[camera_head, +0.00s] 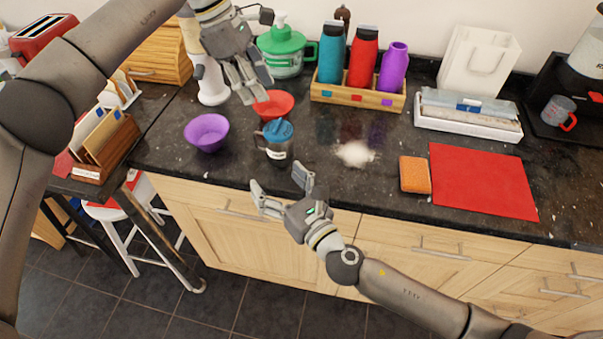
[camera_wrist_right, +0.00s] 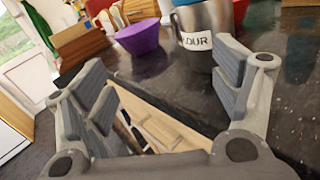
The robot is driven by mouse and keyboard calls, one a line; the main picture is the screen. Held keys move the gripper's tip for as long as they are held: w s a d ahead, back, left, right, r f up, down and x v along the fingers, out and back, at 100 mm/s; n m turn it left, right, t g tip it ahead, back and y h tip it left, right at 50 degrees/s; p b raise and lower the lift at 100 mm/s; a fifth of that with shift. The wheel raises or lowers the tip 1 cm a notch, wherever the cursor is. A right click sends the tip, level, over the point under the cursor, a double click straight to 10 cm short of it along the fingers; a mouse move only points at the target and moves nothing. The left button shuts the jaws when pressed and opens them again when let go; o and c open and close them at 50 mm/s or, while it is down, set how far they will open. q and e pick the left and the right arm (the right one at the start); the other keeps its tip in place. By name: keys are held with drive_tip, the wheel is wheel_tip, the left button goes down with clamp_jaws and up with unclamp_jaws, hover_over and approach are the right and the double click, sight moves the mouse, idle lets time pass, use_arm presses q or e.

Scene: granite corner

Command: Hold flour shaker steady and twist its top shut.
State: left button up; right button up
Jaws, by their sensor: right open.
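The flour shaker (camera_head: 278,152) stands upright near the counter's front edge. It is a grey metal cup with a handle and a blue top (camera_head: 278,130). In the right wrist view the shaker (camera_wrist_right: 205,19) shows its white label, partly cut off by a finger. My left gripper (camera_head: 250,92) points down above and behind the shaker, apart from it; I cannot tell how far its fingers are spread. My right gripper (camera_head: 283,188) is open and empty just in front of the shaker, below it in the picture, with its fingers apart.
A purple bowl (camera_head: 206,131) stands left of the shaker, and a red bowl (camera_head: 273,103) close behind it. White powder (camera_head: 354,153) lies to the right, then an orange sponge (camera_head: 414,174) and red mat (camera_head: 483,181). A wooden bottle rack (camera_head: 357,97) stands at the back.

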sight(279, 144)
drive_tip(key=shift+t+h, duration=0.4)
drive_tip(key=shift+h, duration=0.3)
drive_tip(key=d, duration=0.2)
drive_tip(key=w+d, duration=0.1)
drive_tip(key=d, duration=0.1)
drive_tip(key=shift+w+d, duration=0.15)
drive_tip(key=shift+w+d+r, duration=0.1)
drive_tip(key=shift+w+d, duration=0.1)
drive_tip(key=shift+d, duration=0.1)
drive_tip(key=x, duration=1)
drive_tip(key=shift+w, duration=0.35)
drive_tip(key=shift+c, duration=0.2)
